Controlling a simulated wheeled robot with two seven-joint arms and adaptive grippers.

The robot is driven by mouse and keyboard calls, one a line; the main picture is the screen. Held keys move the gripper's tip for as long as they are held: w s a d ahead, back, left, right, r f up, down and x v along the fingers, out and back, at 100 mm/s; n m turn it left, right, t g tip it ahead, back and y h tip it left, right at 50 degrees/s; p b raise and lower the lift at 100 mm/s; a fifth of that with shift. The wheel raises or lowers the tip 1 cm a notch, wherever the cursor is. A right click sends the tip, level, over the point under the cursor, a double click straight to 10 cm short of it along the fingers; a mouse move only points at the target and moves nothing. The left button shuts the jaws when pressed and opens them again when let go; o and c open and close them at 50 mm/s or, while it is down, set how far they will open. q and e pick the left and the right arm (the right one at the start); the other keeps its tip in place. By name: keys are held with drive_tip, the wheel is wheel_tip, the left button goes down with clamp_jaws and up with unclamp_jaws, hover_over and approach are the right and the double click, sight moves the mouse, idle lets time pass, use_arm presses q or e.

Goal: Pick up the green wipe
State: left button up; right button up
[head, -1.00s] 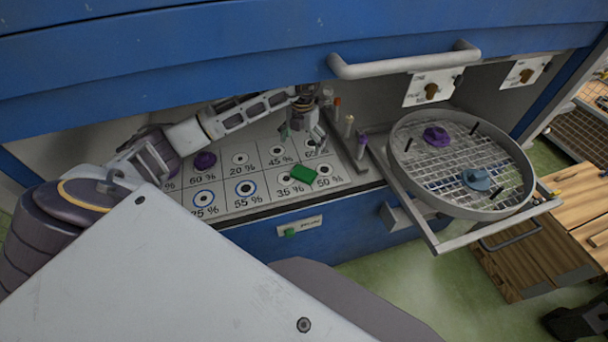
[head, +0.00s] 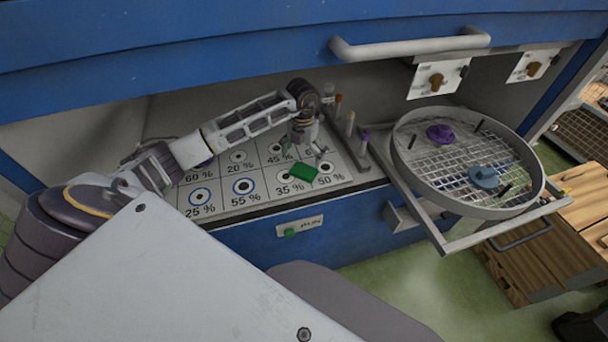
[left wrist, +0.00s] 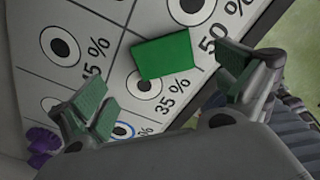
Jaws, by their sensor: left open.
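The green wipe (head: 298,172) is a small flat rectangle lying on the white percentage board, near the front edge between the 35 % and 50 % fields. It also shows in the left wrist view (left wrist: 164,55), partly over the 35 % circle and close to the 50 % label. My left gripper (head: 303,154) is open and empty, above the board just behind the wipe. In the left wrist view the spread green-padded fingers (left wrist: 165,85) stand to either side below the wipe, not touching it. My right gripper is not in view.
A round sieve tray (head: 468,163) with a purple and a blue piece stands on a pull-out frame at right. Several capped vials (head: 350,123) stand between board and tray. A blue hood with a grey handle (head: 410,44) hangs overhead.

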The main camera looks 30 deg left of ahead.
use_arm(q)
drive_tip(key=shift+f, duration=0.5)
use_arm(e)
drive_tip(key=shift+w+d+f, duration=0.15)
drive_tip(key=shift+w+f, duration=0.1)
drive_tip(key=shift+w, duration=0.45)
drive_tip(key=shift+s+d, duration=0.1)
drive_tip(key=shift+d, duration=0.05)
